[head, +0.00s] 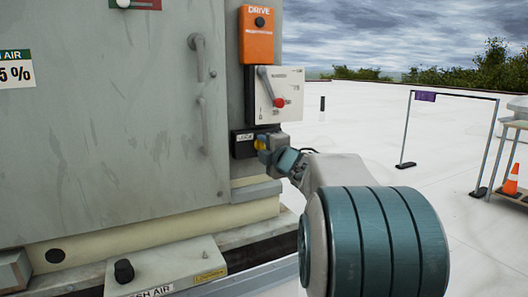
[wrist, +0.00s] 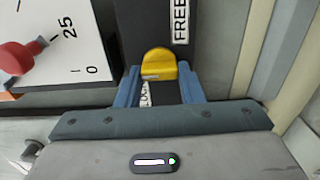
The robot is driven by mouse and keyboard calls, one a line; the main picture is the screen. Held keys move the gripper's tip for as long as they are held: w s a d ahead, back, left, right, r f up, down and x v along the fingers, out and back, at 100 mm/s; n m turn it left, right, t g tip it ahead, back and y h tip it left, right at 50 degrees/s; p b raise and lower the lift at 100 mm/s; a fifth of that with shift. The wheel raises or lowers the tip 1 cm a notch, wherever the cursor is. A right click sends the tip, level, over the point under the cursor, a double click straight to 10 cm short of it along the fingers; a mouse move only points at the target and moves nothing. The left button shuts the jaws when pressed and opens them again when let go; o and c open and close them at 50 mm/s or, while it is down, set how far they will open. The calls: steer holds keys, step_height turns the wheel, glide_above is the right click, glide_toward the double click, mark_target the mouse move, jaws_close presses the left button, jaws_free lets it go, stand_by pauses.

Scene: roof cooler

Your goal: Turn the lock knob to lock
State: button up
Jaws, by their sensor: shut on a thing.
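The lock knob is yellow and sits on a dark plate (head: 243,144) low on the right edge of the grey cabinet. In the wrist view the yellow knob (wrist: 158,66) lies between the two blue fingers, which close on its sides. In the head view the knob (head: 260,143) is partly hidden by my gripper (head: 268,150). My gripper also shows in the wrist view (wrist: 160,80), shut on the knob. A "LOCK" label (wrist: 146,94) is partly covered near the fingers, and a "FREE" label (wrist: 181,18) is on the plate's other side.
Above the plate are a white dial panel (head: 285,85) with a red-tipped lever and an orange DRIVE box (head: 257,35). Cabinet handles (head: 204,115) stand to the left. A FRESH AIR box (head: 165,270) sits low in front. The roof to the right is open, with a barrier frame (head: 408,130).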

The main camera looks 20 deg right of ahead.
stand_by(0.4)
steer(key=o, duration=1)
steer(key=shift+s+d+p, duration=0.15)
steer(key=shift+s+p, duration=0.35)
steer(key=shift+s, duration=3)
steer(key=shift+s+d+p, duration=0.15)
steer(key=shift+s+p, duration=0.35)
steer(key=shift+s, duration=2.95)
